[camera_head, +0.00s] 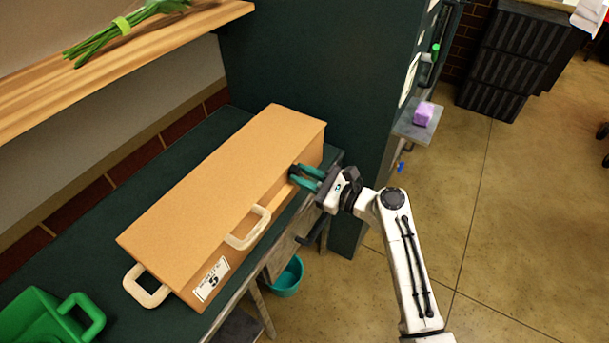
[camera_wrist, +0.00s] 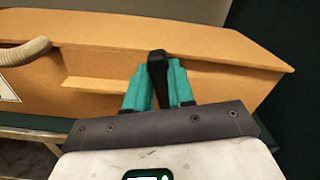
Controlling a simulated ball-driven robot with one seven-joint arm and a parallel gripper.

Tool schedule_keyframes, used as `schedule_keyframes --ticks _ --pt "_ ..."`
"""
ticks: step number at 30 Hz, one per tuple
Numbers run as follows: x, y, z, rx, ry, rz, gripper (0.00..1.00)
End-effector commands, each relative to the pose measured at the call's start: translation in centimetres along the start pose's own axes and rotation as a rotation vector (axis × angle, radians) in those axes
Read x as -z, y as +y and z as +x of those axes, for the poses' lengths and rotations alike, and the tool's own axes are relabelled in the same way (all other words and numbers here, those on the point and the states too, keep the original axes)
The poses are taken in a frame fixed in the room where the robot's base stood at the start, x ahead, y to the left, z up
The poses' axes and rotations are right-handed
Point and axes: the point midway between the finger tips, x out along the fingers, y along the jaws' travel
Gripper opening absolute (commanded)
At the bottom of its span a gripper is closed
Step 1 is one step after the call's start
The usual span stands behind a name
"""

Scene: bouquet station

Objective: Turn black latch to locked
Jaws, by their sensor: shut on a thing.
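A long orange-tan box (camera_head: 220,190) lies on the dark green bench top, with its lid down. In the wrist view the black latch (camera_wrist: 157,65) stands on the box's front face (camera_wrist: 220,72), just below the lid edge. My gripper (camera_head: 302,176) is at the box's front right end, and its teal fingertips (camera_wrist: 158,88) are shut around the black latch, one on each side. In the head view the latch is hidden by the fingers.
Pale handles (camera_head: 248,228) stick out from the box's front and left end (camera_head: 146,286). A green container (camera_head: 50,318) stands at lower left. A dark green cabinet (camera_head: 300,70) rises behind the box. A teal bucket (camera_head: 287,278) is on the floor below. Open floor lies to the right.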

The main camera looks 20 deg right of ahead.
Motion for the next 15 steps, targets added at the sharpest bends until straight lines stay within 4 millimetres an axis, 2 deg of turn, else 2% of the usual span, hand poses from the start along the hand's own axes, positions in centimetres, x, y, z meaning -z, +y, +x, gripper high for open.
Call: schedule_keyframes --ticks 9,15 --pt "0.37 0.65 0.01 0.0 -0.001 -0.3 0.0" --pt "0.16 0.69 0.0 0.0 0.0 -0.376 0.0"
